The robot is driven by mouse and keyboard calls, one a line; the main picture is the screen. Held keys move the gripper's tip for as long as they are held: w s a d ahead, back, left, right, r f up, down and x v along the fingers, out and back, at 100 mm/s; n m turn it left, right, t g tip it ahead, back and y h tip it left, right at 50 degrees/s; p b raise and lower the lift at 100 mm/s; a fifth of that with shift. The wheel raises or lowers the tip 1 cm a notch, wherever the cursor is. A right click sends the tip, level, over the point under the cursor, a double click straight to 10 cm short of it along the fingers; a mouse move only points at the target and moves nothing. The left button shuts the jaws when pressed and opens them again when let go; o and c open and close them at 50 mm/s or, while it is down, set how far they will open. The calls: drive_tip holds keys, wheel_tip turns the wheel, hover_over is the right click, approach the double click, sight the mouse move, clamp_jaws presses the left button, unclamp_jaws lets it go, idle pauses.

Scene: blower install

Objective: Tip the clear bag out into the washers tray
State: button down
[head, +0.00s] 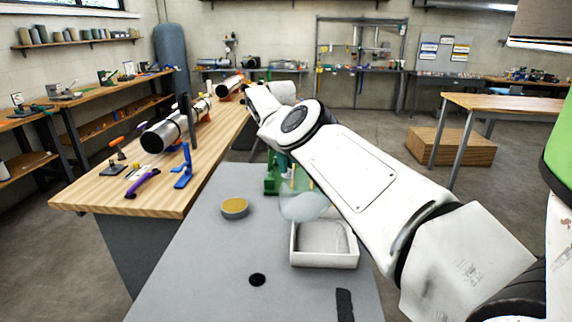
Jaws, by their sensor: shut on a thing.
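The clear bag (302,205) shows below my arm as a see-through, pale rounded shape above the back of the white washers tray (325,260). The tray is square with raised walls and stands on the grey table; its visible floor looks bare. My gripper (296,179) is mostly hidden behind my white arm, at the bag's top, and is shut on the bag. The bag's upper part and any washers in it cannot be made out clearly.
A green fixture (271,175) stands behind the bag. A round tin with a yellowish top (235,207) sits left of the tray. A black disc (257,280) and black strip (344,303) lie nearer. The wooden bench (110,190) holds metal cylinders (163,136) and tools.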

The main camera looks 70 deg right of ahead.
drive_tip(key=shift+r+p, duration=0.25)
drive_tip(key=shift+p, duration=0.4)
drive_tip(key=shift+s+t, duration=0.1)
drive_tip(key=shift+t, duration=0.2)
drive_tip(key=shift+s+a+p, duration=0.15)
drive_tip(key=shift+s+p, duration=0.15)
drive_tip(key=shift+p, duration=0.35)
drive_tip(key=shift+s+a+r+t+h+p, duration=0.15)
drive_tip(key=shift+t+h+p, duration=0.1)
drive_tip(key=shift+t+p, duration=0.3)
drive_tip(key=shift+s+d+r+t+h+p, duration=0.15)
drive_tip(key=shift+t+h+p, duration=0.1)
drive_tip(key=shift+t+p, duration=0.3)
drive_tip(key=shift+a+f, duration=0.15)
drive_tip(key=shift+f, duration=0.05)
drive_tip(key=shift+s+a+r+t+p, duration=0.1)
drive_tip(key=shift+s+r+t+p, duration=0.45)
drive_tip(key=shift+p, duration=0.4)
drive_tip(key=shift+s+a+r+t+h+p, duration=0.2)
drive_tip(key=shift+s+r+t+h+p, duration=0.25)
drive_tip(key=shift+t+p, duration=0.3)
drive_tip(key=shift+f, duration=0.1)
